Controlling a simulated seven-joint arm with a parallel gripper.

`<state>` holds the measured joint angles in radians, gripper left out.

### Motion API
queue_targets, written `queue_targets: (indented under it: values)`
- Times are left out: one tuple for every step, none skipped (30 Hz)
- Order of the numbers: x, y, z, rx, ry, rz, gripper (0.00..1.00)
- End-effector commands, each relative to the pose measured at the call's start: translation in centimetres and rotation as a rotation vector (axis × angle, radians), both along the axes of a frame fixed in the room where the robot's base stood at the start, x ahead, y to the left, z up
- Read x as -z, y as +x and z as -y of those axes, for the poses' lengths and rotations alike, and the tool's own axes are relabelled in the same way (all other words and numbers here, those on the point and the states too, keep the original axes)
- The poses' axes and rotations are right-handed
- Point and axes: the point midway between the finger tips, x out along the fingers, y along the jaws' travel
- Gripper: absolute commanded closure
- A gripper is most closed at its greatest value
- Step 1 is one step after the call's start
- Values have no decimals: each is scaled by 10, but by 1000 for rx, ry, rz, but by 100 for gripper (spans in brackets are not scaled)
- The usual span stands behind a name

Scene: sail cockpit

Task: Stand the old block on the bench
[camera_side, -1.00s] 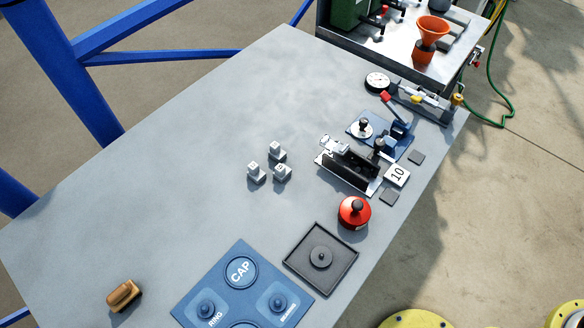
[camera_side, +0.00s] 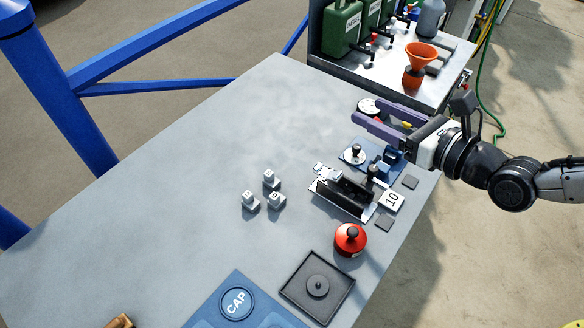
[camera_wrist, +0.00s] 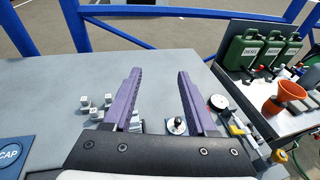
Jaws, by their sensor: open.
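My gripper (camera_side: 368,112) has purple fingers spread apart with nothing between them. It is above the bench's (camera_side: 220,130) right side, near the dial gauge and blue fixture. In the wrist view the open fingers (camera_wrist: 159,72) point across the bench. I cannot tell for sure which thing is the old block. A dark, long block-like part (camera_side: 344,192) sits in a metal fixture, with a white tile marked 10 (camera_side: 391,200) beside it. A brown piece (camera_side: 120,322) is cut off at the bottom edge. Three small grey-white blocks (camera_side: 263,192) stand together mid-bench.
A red knobbed pot (camera_side: 350,240), a black square tray (camera_side: 293,293) and a blue CAP board (camera_side: 222,306) lie at the front. A blue fixture (camera_side: 388,152) is below the gripper. Green cans and an orange funnel (camera_side: 420,58) stand on the side table. The left bench is clear.

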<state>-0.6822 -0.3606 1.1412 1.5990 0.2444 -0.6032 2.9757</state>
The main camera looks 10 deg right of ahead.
Motion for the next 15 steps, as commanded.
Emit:
queue_targets:
  values:
    - [37,-20,-30,-54,1,-40,43]
    - [55,-31,-42,-83,-13,-53,43]
    - [76,-45,-55,-119,-36,-75,43]
    - [90,-55,-63,-141,-52,-91,43]
    - [103,-65,-68,-164,-70,-106,43]
    - [116,-77,-75,-189,-87,-121,43]
    - [123,-85,-78,-206,-99,-130,43]
    - [127,-91,-82,-219,-106,-135,43]
    - [128,-96,-86,-232,-109,-136,43]
    - [129,-98,-88,-238,-111,-136,43]
    - [129,-100,-90,-242,-111,-136,43]
    - [130,-100,-93,-246,-111,-136,43]
    - [130,-98,-94,-248,-112,-135,43]
    - [132,-97,-96,-247,-113,-136,43]
    - [134,-93,-99,-247,-113,-136,43]
